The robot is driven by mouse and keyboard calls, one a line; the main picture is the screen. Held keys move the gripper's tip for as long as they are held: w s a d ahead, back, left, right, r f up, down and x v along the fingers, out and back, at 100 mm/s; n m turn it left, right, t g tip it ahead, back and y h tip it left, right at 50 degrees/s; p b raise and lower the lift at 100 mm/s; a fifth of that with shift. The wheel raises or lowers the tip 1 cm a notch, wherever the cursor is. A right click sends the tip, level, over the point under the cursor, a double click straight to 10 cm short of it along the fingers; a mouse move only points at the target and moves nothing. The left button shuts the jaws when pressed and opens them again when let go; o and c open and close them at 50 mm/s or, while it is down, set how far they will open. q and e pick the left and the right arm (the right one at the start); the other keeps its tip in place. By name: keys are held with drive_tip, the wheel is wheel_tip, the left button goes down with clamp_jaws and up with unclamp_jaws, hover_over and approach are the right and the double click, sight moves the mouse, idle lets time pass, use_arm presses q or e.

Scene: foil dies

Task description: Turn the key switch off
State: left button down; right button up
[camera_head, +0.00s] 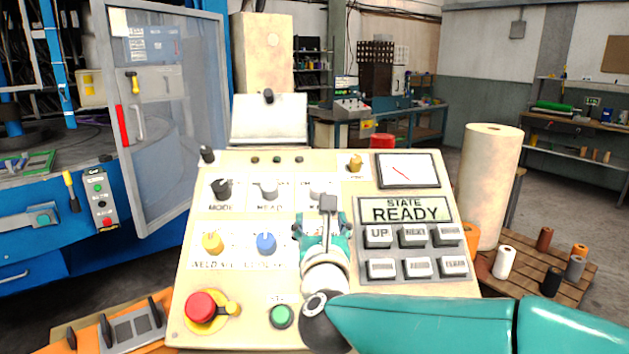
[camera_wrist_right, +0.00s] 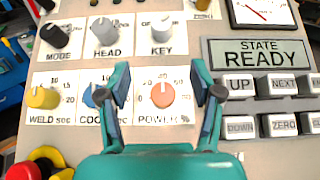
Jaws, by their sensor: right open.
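The control panel (camera_head: 190,290) faces me. Its key switch is a pale grey knob (camera_wrist_right: 162,29) above the word KEY, in the top row right of the HEAD knob; in the head view (camera_head: 318,187) it shows just beyond my right gripper. I cannot clearly tell which position it points to. My right gripper (camera_wrist_right: 162,85) is open and empty. Its fingers stand on either side of the orange POWER knob (camera_wrist_right: 162,95) in the wrist view, below the key switch; whether they touch the panel I cannot tell. My left gripper is in neither view.
Beside the key switch sit the HEAD knob (camera_wrist_right: 103,30) and the MODE knob (camera_wrist_right: 55,35). The display (camera_head: 404,211) reads READY, with several push buttons (camera_head: 413,236) below. A red mushroom button (camera_head: 201,307) and a green button (camera_head: 281,316) are at the front edge.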

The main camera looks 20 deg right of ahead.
sight(319, 188)
drive_tip(key=p+x, duration=0.3)
drive_tip(key=x, duration=0.4)
drive_tip(key=p+x, duration=0.3)
drive_tip(key=x, duration=0.5)
drive_tip(key=shift+w+d+r, duration=0.15)
drive_tip(key=shift+w+r, duration=0.05)
drive_tip(key=shift+w, duration=0.05)
drive_tip(key=shift+w+d+f, duration=0.1)
drive_tip(key=shift+w+d, duration=0.1)
drive_tip(key=shift+w, duration=0.35)
drive_tip(key=c, duration=1.2)
drive_tip(key=shift+o, duration=0.2)
